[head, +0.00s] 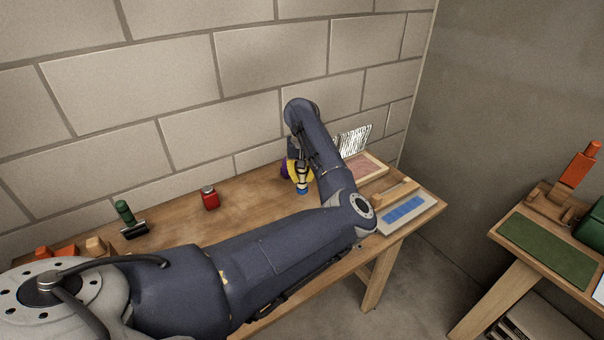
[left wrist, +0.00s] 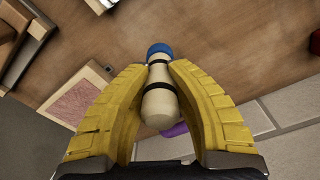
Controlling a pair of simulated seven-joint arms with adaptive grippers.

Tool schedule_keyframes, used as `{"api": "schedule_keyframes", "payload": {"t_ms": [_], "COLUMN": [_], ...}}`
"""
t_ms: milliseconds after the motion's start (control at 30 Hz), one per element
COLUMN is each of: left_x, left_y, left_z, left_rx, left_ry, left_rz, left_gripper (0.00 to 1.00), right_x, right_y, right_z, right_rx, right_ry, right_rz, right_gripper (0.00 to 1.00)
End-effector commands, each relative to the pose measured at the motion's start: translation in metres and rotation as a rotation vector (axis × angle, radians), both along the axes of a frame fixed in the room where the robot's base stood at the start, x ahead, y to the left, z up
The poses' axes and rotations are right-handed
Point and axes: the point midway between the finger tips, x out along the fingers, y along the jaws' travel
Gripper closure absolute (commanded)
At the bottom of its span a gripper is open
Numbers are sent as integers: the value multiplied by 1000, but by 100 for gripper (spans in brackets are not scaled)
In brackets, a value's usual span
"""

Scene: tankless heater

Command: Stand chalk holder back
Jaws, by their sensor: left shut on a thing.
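The chalk holder (left wrist: 160,104) is a cream, rounded stick with black bands and a blue end. In the left wrist view it lies between the yellow fingers of my left gripper (left wrist: 158,68), which is shut on it. In the head view my left gripper (head: 298,172) is over the back part of the wooden table, by the wall. The blue end of the holder (head: 302,190) points down there, close to the tabletop. I cannot tell whether it touches the wood. My right gripper is not in view.
A purple thing (head: 285,172) is just behind the gripper. A red jar (head: 210,199) and a green-handled roller (head: 126,215) stand to the left. A pink-bottomed tray (head: 367,168) and a board with a blue patch (head: 407,211) lie to the right. Bare wood shows between jar and gripper.

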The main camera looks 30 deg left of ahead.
Motion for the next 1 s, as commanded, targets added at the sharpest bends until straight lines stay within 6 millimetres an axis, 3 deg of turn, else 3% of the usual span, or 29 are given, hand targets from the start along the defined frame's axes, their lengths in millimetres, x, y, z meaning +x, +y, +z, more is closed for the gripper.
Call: {"api": "schedule_keyframes", "payload": {"t_ms": [500,1000], "left_x": [0,0], "left_y": [1,1], "left_z": [-40,-48], "left_rx": [1,1], "left_ry": [1,1], "left_rz": [0,1], "left_gripper": [100,100], "right_x": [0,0], "right_y": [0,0], "right_z": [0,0], "right_rx": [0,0], "right_ry": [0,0], "right_rz": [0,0], "right_gripper": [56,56]}}
